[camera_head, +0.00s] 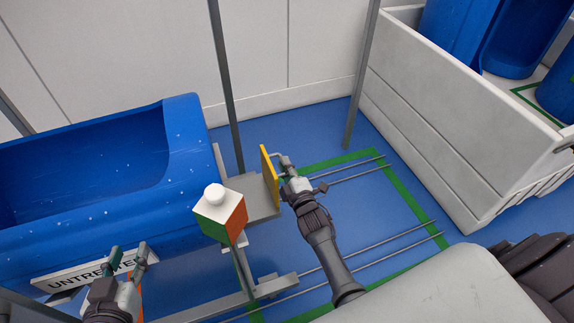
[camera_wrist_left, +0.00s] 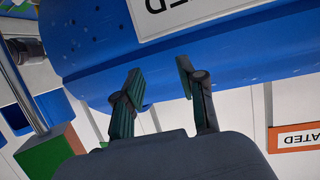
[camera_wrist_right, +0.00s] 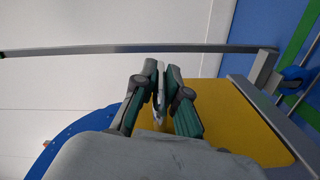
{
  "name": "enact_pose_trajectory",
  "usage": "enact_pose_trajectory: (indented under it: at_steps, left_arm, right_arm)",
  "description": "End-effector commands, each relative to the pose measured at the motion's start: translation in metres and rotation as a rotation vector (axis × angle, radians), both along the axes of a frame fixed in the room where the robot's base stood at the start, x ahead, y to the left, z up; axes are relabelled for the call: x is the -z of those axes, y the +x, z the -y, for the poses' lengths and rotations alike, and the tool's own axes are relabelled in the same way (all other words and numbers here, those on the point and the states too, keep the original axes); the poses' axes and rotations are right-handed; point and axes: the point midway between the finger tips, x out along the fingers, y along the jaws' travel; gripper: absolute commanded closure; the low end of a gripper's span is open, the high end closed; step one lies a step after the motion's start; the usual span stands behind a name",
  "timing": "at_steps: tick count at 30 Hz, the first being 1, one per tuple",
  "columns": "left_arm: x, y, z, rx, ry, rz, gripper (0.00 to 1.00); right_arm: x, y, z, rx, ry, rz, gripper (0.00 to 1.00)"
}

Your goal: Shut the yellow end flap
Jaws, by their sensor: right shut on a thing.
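The yellow end flap (camera_head: 269,175) stands near upright, seen almost edge-on, at the right end of a grey carrier platform (camera_head: 250,200) beside the blue tub (camera_head: 180,150). In the right wrist view the flap's yellow face (camera_wrist_right: 245,120) shows below and right of the fingers. My right gripper (camera_head: 286,163) is on the flap's right side, its fingers (camera_wrist_right: 161,75) closed around a thin pale part at the flap; the fingers hide most of it. My left gripper (camera_head: 128,258) is open and empty in front of the tub's label; its fingers (camera_wrist_left: 160,85) are apart in the left wrist view.
A box with white, orange and green faces and a white knob (camera_head: 214,194) stands between the tub and the flap. Grey posts (camera_head: 228,90) rise behind. A white bin (camera_head: 420,110) with blue tubs is at the right.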

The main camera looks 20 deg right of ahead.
Motion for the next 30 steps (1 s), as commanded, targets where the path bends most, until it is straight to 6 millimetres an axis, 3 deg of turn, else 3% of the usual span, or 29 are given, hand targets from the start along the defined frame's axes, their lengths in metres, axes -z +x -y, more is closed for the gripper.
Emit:
enact_pose_trajectory:
  at_steps: [13, 14, 18, 30]
  left_arm:
    - [0.0022, -0.0012, -0.0007, -0.001, 0.003, -0.014, 0.6]
    - [0.0022, -0.0012, -0.0007, -0.001, 0.003, -0.014, 0.6]
    - [0.0021, -0.0011, -0.0007, -0.001, 0.003, -0.014, 0.6]
    - [0.0019, -0.0012, -0.0006, 0.0, 0.003, -0.012, 0.6]
  right_arm:
    - [-0.0008, 0.0003, -0.002, -0.002, 0.004, 0.002, 1.0]
    - [-0.0008, 0.0003, -0.002, -0.002, 0.004, 0.001, 0.87]
    - [-0.0008, 0.0003, -0.0018, -0.001, 0.004, 0.001, 0.63]
    - [0.0008, -0.0075, -0.0014, -0.001, 0.002, -0.002, 0.63]
